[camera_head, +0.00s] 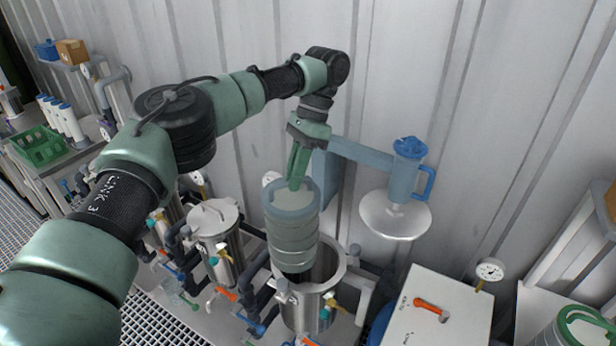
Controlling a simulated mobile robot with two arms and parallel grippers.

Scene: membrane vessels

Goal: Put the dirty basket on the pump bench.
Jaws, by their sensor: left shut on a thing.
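My left gripper (297,172) is shut on the rim of a grey-green cylindrical basket (292,238) with ribbed sides, which looks like the dirty basket. The basket hangs nearly upright, its lower end at the mouth of an open steel vessel (305,315). Whether its bottom is still inside the vessel or just above it, I cannot tell. Which surface is the pump bench is not clear from this view. My right gripper is not in view.
A closed steel vessel (214,222) with pipes and valves stands left of the open one. A white cabinet (440,310) with a red handle and a green-rimmed container (583,330) are at right. A green crate (38,148) stands far left.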

